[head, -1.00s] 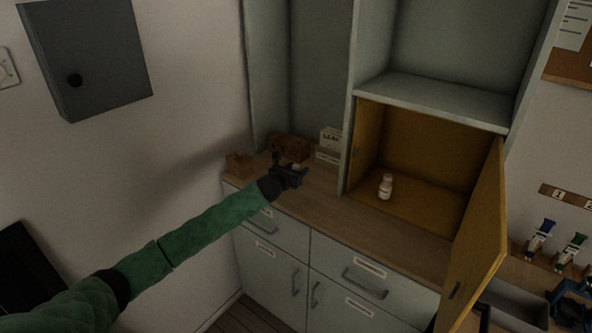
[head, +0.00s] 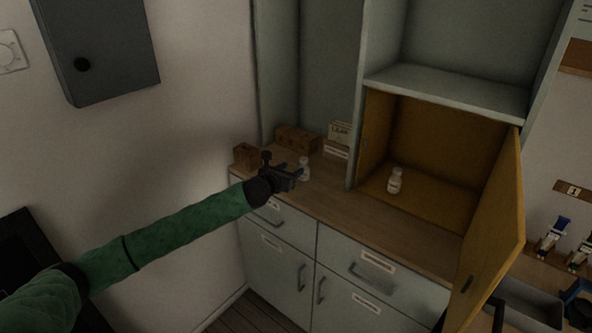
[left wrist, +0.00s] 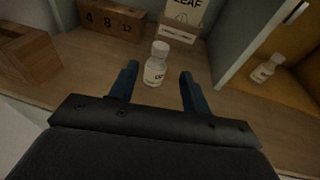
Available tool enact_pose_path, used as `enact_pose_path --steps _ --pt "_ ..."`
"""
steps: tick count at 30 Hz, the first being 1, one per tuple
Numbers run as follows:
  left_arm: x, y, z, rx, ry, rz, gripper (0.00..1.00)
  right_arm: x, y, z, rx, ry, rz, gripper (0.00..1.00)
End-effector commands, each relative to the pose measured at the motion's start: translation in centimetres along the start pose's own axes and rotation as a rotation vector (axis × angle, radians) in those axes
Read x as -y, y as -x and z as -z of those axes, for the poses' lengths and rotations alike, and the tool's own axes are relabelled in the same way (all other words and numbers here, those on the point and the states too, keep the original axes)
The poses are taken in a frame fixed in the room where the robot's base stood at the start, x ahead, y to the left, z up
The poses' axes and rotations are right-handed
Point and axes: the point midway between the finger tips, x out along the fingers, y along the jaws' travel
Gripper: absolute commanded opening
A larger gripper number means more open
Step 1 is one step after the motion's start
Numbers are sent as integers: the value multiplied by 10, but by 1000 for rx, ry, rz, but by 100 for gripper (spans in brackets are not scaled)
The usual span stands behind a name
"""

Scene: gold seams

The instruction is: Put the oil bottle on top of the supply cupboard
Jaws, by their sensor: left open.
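A small white-capped bottle (head: 304,170) stands upright on the wooden counter. In the left wrist view this bottle (left wrist: 156,66) shows a label beginning with "O", probably the oil bottle. My left gripper (head: 292,177) is open beside it; in the left wrist view its blue fingers (left wrist: 159,76) lie on either side of the bottle, apart from it. A second similar bottle (head: 395,181) stands inside the yellow-lined cupboard; its label is unreadable. The cupboard, probably the supply cupboard, has its door (head: 494,230) open and a flat grey top (head: 445,86). My right gripper is not in view.
Brown boxes (head: 297,139) and a white "LEAF" box (head: 340,133) stand behind the bottle. A smaller brown box (head: 246,154) is at the counter's left end. A grey upright panel (head: 357,140) separates the counter bay from the cupboard. The cupboard top looks clear.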

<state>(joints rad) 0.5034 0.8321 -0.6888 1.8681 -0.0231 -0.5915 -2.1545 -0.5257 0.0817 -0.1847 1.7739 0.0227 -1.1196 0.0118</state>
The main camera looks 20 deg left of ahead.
Motion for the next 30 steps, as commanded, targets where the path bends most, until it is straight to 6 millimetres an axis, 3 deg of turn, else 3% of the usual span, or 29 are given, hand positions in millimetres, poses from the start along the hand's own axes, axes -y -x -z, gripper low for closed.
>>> enact_pose_path --steps 7,23,26,30 --pt "0 19 1 0 0 1 48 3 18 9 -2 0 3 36" --pt "1 21 1 -1 3 0 48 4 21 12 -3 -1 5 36" --pt "8 23 8 -11 41 0 48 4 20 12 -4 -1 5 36" --pt "33 35 35 -51 212 -10 48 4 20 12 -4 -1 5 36"
